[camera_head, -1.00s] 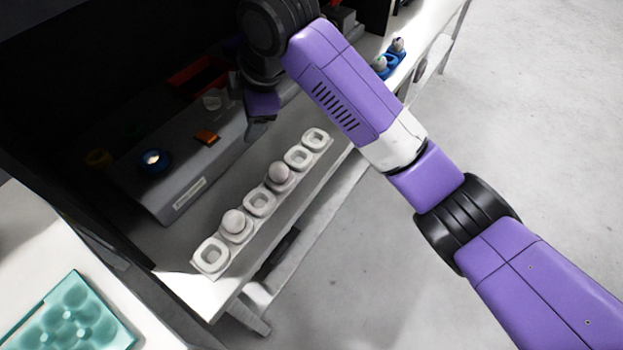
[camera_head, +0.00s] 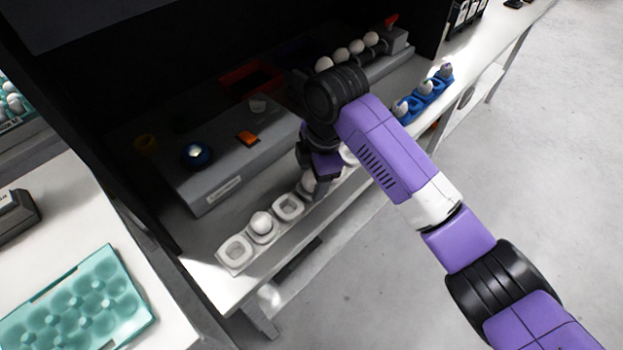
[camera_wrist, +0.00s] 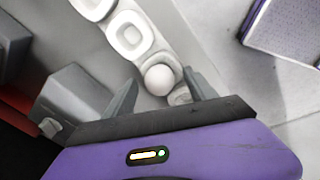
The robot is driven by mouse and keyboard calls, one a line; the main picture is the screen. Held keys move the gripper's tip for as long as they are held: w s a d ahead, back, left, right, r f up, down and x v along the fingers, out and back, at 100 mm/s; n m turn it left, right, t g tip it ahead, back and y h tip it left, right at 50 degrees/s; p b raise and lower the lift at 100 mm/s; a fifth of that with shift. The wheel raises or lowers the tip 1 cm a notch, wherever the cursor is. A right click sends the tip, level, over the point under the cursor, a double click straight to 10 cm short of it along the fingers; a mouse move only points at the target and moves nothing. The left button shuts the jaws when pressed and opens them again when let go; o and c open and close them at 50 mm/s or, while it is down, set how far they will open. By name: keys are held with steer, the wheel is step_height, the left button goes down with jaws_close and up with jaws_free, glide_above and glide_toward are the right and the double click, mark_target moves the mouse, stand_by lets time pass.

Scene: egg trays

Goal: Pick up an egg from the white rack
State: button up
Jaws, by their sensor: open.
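The white rack (camera_head: 228,262) is a row of square cups along the front of the workbench. One egg (camera_head: 262,222) sits in the second cup from the near left end. Another egg (camera_head: 308,182) sits further along, partly hidden by my gripper (camera_head: 313,188). In the wrist view this egg (camera_wrist: 159,80) lies between the two fingers of my gripper (camera_wrist: 159,84), which is open. A gap shows on the left of the egg; the right finger is close to it, and I cannot tell whether it touches. Empty rack cups (camera_wrist: 129,36) show beyond the egg.
A grey machine (camera_head: 215,180) with a blue knob and an orange switch stands behind the rack. A blue rack (camera_head: 427,98) with several eggs is at the right. A teal egg tray (camera_head: 85,300) lies on the left table. Dark shelving rises behind.

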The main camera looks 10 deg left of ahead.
steer(key=shift+f, duration=0.2)
steer(key=c, duration=0.8)
